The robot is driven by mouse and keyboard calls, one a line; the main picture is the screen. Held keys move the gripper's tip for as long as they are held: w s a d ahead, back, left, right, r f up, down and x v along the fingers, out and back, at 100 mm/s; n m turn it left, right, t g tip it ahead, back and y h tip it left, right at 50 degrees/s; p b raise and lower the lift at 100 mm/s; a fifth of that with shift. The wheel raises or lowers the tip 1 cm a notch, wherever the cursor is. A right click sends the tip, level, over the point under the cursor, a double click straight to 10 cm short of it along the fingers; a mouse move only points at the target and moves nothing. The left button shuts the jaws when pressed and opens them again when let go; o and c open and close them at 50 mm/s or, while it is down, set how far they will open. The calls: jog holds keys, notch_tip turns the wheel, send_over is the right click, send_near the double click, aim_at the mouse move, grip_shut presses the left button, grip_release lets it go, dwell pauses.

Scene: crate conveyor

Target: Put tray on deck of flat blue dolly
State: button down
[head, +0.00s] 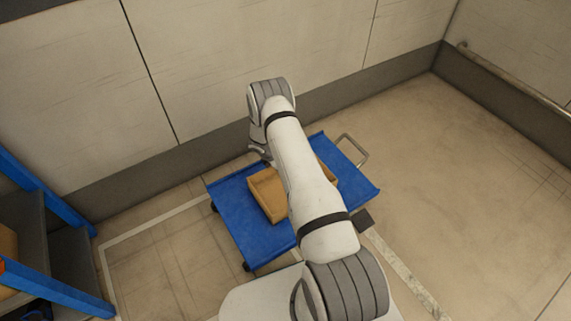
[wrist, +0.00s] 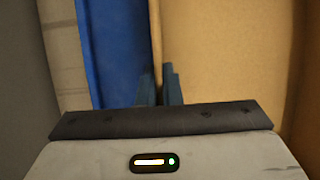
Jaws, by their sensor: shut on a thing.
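The tan tray (head: 267,198) is over the deck of the flat blue dolly (head: 240,226) in the head view. I cannot tell whether it touches the deck. My arm hides the tray's middle. In the wrist view my gripper (wrist: 160,86) is shut on a side wall of the tray (wrist: 220,50). One finger is on the inner side of the wall and one on the outer side. The dolly's blue deck (wrist: 105,45) shows to the left of that wall. The fingertips are not clear in the head view.
A blue-framed rack (head: 55,285) stands at the lower left. The dolly's metal handle (head: 354,148) is at its far right end. A wall (head: 200,70) runs behind the dolly. The floor (head: 450,180) to the right is clear.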

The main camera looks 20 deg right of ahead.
jog(key=shift+f, duration=0.2)
jog(key=c, duration=1.6)
grip_release()
jog(key=shift+r, duration=0.15)
